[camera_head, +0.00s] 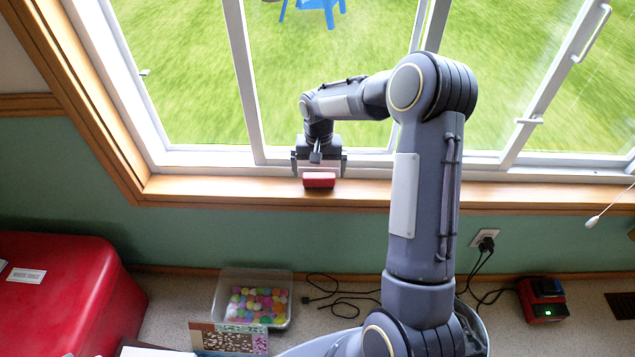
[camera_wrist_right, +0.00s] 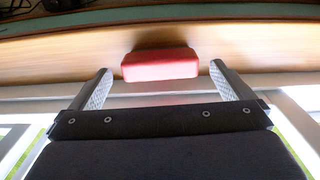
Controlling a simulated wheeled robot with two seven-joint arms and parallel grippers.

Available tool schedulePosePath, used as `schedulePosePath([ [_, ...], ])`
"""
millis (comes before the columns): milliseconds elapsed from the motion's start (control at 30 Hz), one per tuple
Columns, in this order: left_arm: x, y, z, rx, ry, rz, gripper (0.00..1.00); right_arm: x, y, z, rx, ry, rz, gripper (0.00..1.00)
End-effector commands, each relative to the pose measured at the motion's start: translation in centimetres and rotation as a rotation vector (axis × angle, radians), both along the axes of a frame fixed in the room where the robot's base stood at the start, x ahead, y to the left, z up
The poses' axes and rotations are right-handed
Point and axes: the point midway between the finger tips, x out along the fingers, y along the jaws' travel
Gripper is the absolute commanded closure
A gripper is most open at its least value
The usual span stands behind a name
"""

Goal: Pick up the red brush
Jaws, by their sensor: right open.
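The red brush (camera_head: 319,180) is a small red block lying on the wooden window sill. In the right wrist view the brush (camera_wrist_right: 160,65) lies just beyond and between the fingertips. My right gripper (camera_head: 319,170) is at the sill, on the window side of the brush. In the wrist view the right gripper (camera_wrist_right: 162,76) has its two fingers wide apart, with nothing between them. I cannot tell whether the fingers touch the sill. My left gripper is not in view.
The window frame (camera_head: 220,158) stands close behind the right gripper. The wooden sill (camera_head: 240,190) is clear on both sides of the brush. Below are a red chest (camera_head: 60,290), a clear bin (camera_head: 225,300) of coloured balls, cables and a red charger (camera_head: 541,298).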

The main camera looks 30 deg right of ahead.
Motion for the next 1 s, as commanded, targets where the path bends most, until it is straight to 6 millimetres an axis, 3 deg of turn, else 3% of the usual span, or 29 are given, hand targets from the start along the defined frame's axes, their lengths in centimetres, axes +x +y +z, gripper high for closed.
schedulePosePath([
  [200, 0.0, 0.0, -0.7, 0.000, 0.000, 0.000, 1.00, 0.2, -0.1, -3.3, 0.000, 0.001, -0.001, 0.00],
  [433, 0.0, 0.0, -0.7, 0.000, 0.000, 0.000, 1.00, 0.2, -0.1, -3.4, 0.000, -0.001, 0.000, 0.00],
  [767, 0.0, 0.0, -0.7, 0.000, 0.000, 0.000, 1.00, 0.2, -0.1, -3.4, 0.000, -0.001, 0.000, 0.41],
  [1000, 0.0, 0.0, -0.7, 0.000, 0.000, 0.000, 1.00, 0.2, -0.1, -3.3, 0.000, -0.001, 0.000, 0.41],
])
